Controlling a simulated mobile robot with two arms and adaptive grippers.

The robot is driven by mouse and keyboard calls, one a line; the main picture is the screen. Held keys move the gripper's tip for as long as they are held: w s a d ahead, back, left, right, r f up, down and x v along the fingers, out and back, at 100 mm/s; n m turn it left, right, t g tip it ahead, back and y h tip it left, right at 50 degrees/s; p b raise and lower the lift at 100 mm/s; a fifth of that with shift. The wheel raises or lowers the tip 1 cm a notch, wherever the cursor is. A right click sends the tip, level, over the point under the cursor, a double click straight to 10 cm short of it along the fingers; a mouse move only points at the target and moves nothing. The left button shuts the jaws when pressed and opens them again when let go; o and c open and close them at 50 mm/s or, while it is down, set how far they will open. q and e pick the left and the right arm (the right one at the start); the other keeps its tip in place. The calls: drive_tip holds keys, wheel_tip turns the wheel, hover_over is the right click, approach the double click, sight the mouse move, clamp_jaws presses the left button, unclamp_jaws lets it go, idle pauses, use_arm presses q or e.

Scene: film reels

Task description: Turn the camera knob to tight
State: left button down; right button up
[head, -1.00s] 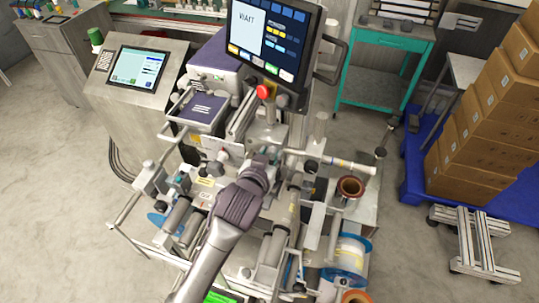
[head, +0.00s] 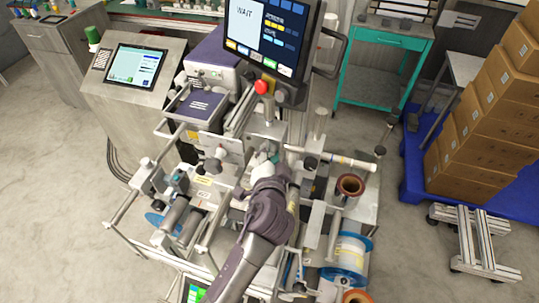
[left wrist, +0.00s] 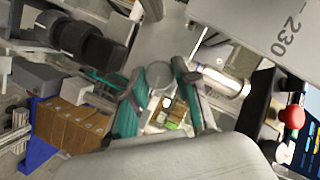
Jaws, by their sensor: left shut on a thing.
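My left gripper (head: 267,156) is in among the machine's parts, below the tilted display. In the left wrist view its two teal fingers (left wrist: 161,90) sit on either side of a small round grey knob (left wrist: 159,74), and the jaws are shut on it. I cannot read any tight or loose marking on the knob. In the head view my own wrist and fingers hide most of it. My right gripper is in neither current view.
The display (head: 268,38) reads WAIT and hangs above the gripper, with a red button (head: 262,87) below it. Stacked boxes (head: 490,130) stand far right.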

use_arm(q)
drive_tip(key=m+b, duration=0.1)
drive_tip(key=m+t+y+b, duration=0.1)
drive_tip(key=m, duration=0.1)
drive_tip(key=shift+f+t+b, duration=0.3)
drive_tip(key=shift+d+m+t+b, duration=0.1)
drive_tip(key=shift+m+t+b, duration=0.6)
drive_tip(key=shift+m, duration=0.8)
drive_tip(key=shift+r, duration=0.1)
drive_tip(key=c, duration=0.8)
unclamp_jaws()
drive_tip(key=shift+c, duration=0.2)
drive_tip(key=s, duration=1.2)
drive_tip(key=shift+d+y, duration=0.4)
drive_tip(key=shift+d, duration=0.05)
